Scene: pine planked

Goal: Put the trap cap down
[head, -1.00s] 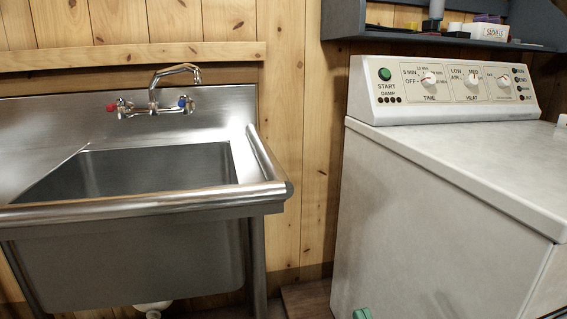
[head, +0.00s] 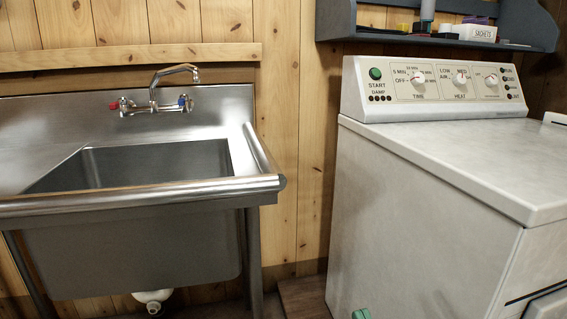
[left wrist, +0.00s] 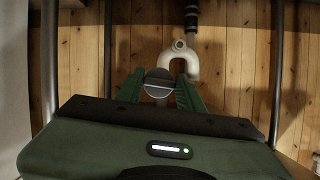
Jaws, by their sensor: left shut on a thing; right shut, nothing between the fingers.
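In the left wrist view my left gripper (left wrist: 159,88) has its two green fingers shut on the trap cap (left wrist: 158,80), a round grey disc with a paler band across it. The white U-shaped drain trap (left wrist: 180,62) shows behind and just above the cap, with a dark pipe rising from it. In the head view the trap (head: 152,296) shows under the sink, and the left gripper is out of sight. My right gripper (head: 361,314) shows only as a small green part at the bottom edge, in front of the dryer; it is shut and empty.
A steel sink (head: 140,200) on legs stands at the left, with its basin visibly empty. A white dryer (head: 450,160) with a bare top stands at the right. A blue-grey shelf (head: 400,41) with small items hangs above it. A narrow gap with floor separates sink and dryer.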

